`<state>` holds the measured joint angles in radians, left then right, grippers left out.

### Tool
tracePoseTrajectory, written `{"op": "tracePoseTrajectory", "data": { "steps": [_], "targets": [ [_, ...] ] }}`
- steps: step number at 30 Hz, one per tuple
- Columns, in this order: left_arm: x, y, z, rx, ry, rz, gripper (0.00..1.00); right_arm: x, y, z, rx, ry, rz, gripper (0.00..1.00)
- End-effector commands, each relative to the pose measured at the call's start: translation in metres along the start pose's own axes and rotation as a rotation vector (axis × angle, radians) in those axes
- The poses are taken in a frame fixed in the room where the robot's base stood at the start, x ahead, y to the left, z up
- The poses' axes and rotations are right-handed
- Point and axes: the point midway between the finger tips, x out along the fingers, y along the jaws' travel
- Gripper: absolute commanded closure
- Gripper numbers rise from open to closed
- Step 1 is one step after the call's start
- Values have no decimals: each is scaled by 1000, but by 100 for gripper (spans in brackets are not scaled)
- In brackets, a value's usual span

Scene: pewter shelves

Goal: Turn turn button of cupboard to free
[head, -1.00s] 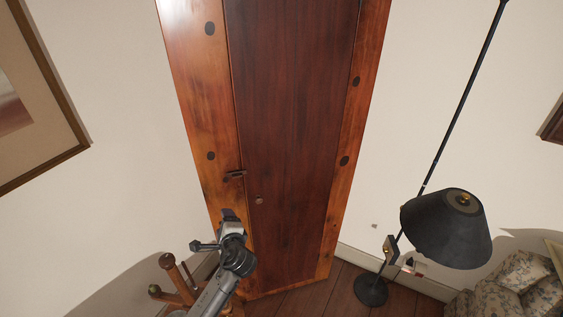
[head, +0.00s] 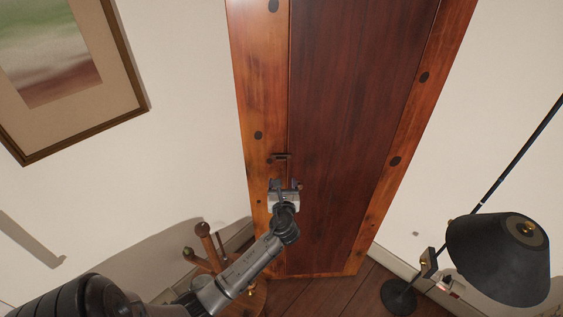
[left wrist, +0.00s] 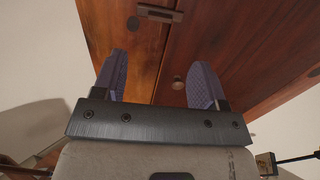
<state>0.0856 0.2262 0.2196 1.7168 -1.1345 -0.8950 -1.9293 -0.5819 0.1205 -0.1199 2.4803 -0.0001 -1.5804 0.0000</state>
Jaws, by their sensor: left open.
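The cupboard (head: 350,120) is a tall wooden corner cupboard with a dark red-brown door and lighter orange frame. Its turn button (head: 282,156) is a small dark bar lying roughly level across the seam between frame and door. It also shows at the top of the left wrist view (left wrist: 160,13). My left gripper (head: 285,184) is open and empty, just below the turn button in the head view. In the left wrist view its two fingers (left wrist: 163,80) stand apart, with the turn button beyond them. A small round knob (left wrist: 178,83) on the door shows between the fingers, nearer the right one.
A black floor lamp (head: 498,258) stands at the right. A wooden stand with pegs (head: 207,245) is low at the left, close to my left arm. A framed picture (head: 125,60) hangs on the left wall.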

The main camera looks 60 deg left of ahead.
Motion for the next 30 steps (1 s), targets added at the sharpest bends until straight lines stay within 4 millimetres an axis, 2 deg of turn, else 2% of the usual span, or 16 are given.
{"op": "tracePoseTrajectory", "data": {
  "steps": [9, 15, 21, 30],
  "targets": [
    [61, 0, 1, -1, 0, 3, 34, -6, 0, -3, 1, 3, 0, 57],
    [89, 0, 1, -2, 0, 1, 34, -6, 0, -3, 1, 3, 0, 57],
    [106, 0, 0, -3, 0, 1, 34, -6, 0, -3, 1, 3, 0, 57],
    [111, 0, 0, -3, 0, 1, 34, -6, 0, -3, 1, 3, -1, 57]
  ]
}}
